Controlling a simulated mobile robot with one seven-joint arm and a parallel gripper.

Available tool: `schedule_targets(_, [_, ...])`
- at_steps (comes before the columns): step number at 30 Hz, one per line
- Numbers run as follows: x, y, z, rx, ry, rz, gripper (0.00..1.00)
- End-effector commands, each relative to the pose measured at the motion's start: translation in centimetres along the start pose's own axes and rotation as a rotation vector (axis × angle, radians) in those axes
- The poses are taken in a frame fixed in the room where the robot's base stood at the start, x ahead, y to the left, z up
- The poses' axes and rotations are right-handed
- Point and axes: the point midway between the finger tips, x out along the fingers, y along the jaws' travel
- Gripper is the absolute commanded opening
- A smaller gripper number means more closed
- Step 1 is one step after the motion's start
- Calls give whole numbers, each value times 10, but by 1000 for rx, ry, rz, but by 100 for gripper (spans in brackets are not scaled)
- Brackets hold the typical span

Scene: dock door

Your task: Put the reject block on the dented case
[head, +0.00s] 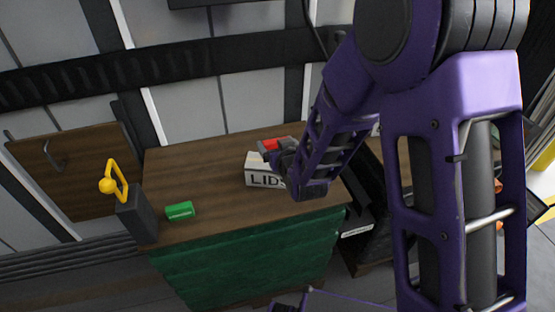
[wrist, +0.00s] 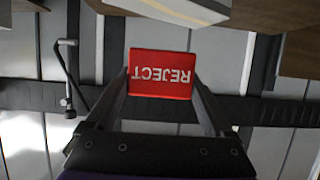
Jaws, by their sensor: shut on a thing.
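The red reject block (wrist: 160,75), with REJECT lettered in white, is between the fingers of my gripper (wrist: 160,88) in the wrist view, where its lettering is upside down. In the head view, the red of the block (head: 270,144) shows at the end of my gripper (head: 277,150), by the top of a white case (head: 255,179) lettered LID and partly hidden by my arm. The case stands on the wooden-topped table (head: 215,172); part of a pale case also shows in the wrist view (wrist: 185,9). I cannot tell whether the block touches it. No dent is visible.
A grey post (head: 136,216) with a yellow handle (head: 107,185) stands at the left corner. The table's middle left is clear. A dark shelf unit (head: 372,232) is on the right.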

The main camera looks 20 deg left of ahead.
Motion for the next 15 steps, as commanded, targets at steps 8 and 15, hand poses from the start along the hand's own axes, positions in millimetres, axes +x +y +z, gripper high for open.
schedule_targets(8, [10,0,25,0,-1,0,33])
schedule_targets(15, [20,0,47,0,3,0,33])
